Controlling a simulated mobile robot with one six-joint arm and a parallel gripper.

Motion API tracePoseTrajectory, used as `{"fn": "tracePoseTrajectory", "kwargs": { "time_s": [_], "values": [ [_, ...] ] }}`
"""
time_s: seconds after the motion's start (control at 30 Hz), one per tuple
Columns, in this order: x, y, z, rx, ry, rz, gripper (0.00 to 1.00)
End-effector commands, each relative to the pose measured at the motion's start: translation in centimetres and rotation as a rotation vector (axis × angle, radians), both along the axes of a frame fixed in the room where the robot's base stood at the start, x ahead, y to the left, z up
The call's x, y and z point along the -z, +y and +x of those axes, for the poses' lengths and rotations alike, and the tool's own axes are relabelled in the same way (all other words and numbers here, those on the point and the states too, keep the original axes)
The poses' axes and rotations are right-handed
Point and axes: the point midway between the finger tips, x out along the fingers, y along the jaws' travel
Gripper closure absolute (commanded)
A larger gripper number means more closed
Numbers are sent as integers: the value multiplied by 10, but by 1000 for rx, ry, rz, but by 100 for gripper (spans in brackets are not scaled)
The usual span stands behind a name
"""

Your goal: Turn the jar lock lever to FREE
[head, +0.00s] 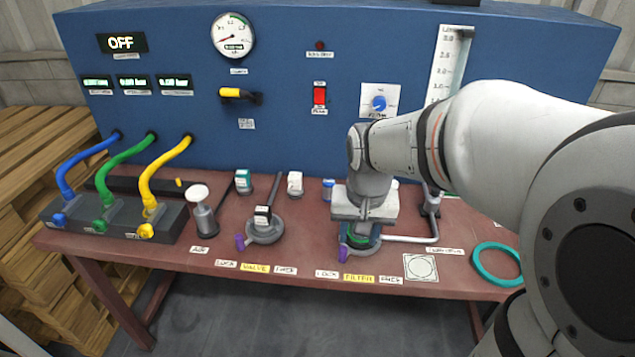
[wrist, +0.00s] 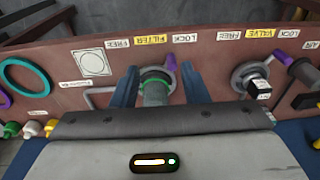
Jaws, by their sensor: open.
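The filter jar (wrist: 154,94) has a green band and stands in a grey round base. Its purple lock lever (wrist: 171,63) points toward the LOCK label (wrist: 186,38); the FREE label (wrist: 117,43) is on the other side of the FILTER label. The lever also shows in the head view (head: 344,251), under my gripper (head: 362,232). In the wrist view my gripper (wrist: 158,76) is open, its two blue-grey fingers on either side of the jar. The lever lies between the fingertips, nearer the right one in the picture. I cannot tell whether either finger touches it.
A similar valve base (head: 265,230) with its own purple lever stands to the left in the head view. A grey pipe (head: 412,239) runs right from the jar. A teal ring (head: 497,264) and a marked white square (head: 421,267) lie to the right. The blue panel (head: 280,125) stands behind.

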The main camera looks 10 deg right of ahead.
Motion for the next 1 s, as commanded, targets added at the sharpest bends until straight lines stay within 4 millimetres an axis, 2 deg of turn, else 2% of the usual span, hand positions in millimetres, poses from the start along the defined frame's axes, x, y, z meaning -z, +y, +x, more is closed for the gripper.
{"fn": "tracePoseTrajectory", "kwargs": {
  "time_s": [0.03,0.1,0.2,0.33,0.57,0.8,1.0],
  "values": [
    [20,1,17,35,26,3,59],
    [37,2,37,86,51,8,59],
    [59,3,61,147,81,11,59],
    [79,4,80,201,104,12,59],
    [96,5,89,229,117,12,59],
    [134,5,88,227,119,12,59],
    [158,5,88,227,117,12,59]
  ]
}}
